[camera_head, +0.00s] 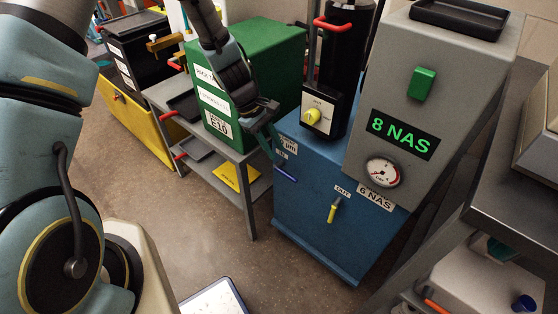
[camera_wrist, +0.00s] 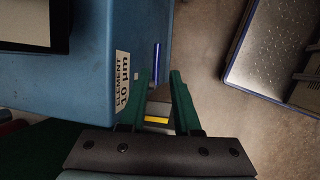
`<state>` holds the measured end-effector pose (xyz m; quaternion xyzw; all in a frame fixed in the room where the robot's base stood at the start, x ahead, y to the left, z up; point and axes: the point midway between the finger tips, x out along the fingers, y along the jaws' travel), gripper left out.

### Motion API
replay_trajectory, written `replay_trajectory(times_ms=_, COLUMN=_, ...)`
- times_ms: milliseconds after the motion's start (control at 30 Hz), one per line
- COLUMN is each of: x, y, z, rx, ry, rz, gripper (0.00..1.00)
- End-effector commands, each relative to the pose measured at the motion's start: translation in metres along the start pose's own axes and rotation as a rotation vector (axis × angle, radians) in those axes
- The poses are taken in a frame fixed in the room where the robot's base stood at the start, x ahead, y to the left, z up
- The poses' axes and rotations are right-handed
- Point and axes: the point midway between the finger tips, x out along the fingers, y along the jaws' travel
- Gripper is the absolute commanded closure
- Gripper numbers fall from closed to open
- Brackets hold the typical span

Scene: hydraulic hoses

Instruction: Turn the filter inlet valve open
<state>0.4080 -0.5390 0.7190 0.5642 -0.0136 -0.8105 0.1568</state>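The blue filter unit (camera_head: 315,215) stands on the floor in the head view; its side also shows in the wrist view (camera_wrist: 95,60). A valve with a blue lever (camera_head: 286,173) is at its upper left, and the lever appears in the wrist view (camera_wrist: 156,55) too. My gripper (camera_head: 276,152) is close to the blue lever. In the wrist view my gripper (camera_wrist: 160,76) is open, its green fingers apart, with the lever just beyond the tips. Contact cannot be told.
A grey bench (camera_head: 249,207) with a green box (camera_head: 275,62) stands left of the unit. A grey panel reading "8 NAS" (camera_head: 400,135) rises above right. A shallow tray (camera_head: 217,299) lies on the floor, also in the wrist view (camera_wrist: 237,70). Floor before the unit is clear.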

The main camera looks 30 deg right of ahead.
Motion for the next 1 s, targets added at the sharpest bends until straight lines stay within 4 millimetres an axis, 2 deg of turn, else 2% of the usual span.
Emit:
replay_trajectory(times_ms=267, x=0.027, y=0.004, z=0.006, rx=-0.013, ry=-0.015, rz=-0.002, gripper=0.69)
replay_trajectory(times_ms=700, x=0.100, y=0.003, z=0.006, rx=-0.013, ry=-0.013, rz=-0.002, gripper=0.69)
replay_trajectory(times_ms=833, x=0.112, y=0.004, z=0.006, rx=-0.011, ry=-0.013, rz=-0.001, gripper=0.69)
replay_trajectory(times_ms=1000, x=0.117, y=0.004, z=0.006, rx=-0.010, ry=-0.012, rz=0.000, gripper=0.69)
